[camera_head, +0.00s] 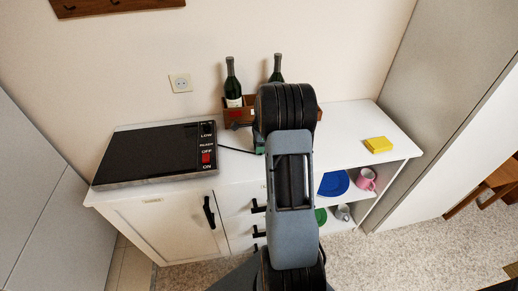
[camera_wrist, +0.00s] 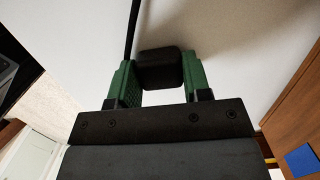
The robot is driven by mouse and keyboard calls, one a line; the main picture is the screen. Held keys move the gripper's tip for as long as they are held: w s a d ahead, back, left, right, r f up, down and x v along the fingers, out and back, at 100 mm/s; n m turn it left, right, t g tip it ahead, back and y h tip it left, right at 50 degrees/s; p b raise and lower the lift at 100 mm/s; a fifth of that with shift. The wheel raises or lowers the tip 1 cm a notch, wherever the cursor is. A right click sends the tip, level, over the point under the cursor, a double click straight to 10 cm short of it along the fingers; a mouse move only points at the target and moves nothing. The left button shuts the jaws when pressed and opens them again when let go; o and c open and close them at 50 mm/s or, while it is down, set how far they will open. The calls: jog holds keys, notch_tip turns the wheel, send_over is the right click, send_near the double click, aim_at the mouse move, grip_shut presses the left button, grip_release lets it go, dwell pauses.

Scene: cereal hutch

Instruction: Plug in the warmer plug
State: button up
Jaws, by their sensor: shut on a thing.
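The black plug (camera_wrist: 165,70) sits between the two green fingers of my gripper (camera_wrist: 160,78) in the wrist view, with its dark cord running up out of the picture. My gripper is shut on it. In the head view my own arm hides the plug and most of my gripper; only a bit of green shows beside the arm. The warmer (camera_head: 150,155) is a flat black-topped unit on the left of the white counter, with a red switch by its labels. Its black cord (camera_head: 236,150) runs right towards my gripper. The wall socket (camera_head: 180,83) is above the warmer, with nothing in it.
Two dark bottles (camera_head: 232,82) stand in a wooden box (camera_head: 244,112) at the back of the counter, partly behind my arm. A yellow block (camera_head: 378,144) lies on the right of the counter. A blue plate (camera_head: 334,183) and a pink mug (camera_head: 366,179) are on the shelf below.

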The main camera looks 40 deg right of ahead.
jog(key=shift+c, duration=0.5)
jog(key=shift+r, duration=0.55)
notch_tip(320, 180, up, 2)
jog(key=shift+r, duration=0.1)
jog(key=s+a+r+b, duration=0.1)
jog(key=s+a+r, duration=0.1)
jog(key=s+r, duration=0.7)
jog(key=s, duration=0.5)
jog(key=shift+a+r, duration=0.15)
jog(key=shift+r, duration=0.2)
